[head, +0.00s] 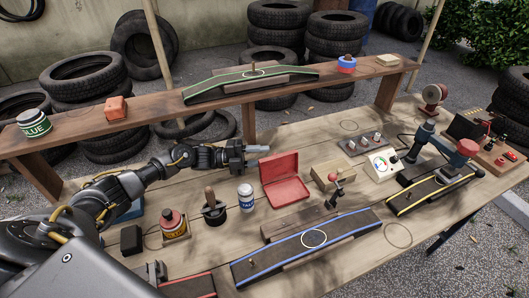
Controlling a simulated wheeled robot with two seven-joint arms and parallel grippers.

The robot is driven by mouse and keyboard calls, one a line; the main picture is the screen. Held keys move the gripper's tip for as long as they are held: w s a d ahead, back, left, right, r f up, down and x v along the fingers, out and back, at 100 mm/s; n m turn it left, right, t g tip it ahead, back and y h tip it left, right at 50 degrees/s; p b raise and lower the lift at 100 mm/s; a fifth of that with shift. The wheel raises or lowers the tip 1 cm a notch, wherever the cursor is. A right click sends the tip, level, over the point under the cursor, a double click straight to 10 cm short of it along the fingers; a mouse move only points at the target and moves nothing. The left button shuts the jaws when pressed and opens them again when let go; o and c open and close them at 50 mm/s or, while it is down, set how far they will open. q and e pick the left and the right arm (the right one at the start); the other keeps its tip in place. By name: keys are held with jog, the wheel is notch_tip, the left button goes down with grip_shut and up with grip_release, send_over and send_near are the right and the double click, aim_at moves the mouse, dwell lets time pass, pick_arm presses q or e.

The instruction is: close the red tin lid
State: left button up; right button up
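The red tin (287,194) sits on the wooden workbench, left of its middle. Its red lid (279,166) stands raised at the back of the tin, so the tin is open. My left gripper (259,149) is above the bench, at the upper left of the lid, with its fingers pointing right. It looks apart from the lid, and I see nothing held in it. The fingers are too small to tell whether they are open or shut. My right gripper is not in view.
A raised shelf (150,106) runs behind.

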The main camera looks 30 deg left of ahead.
pick_arm(q)
jog(key=shift+x, duration=1.1)
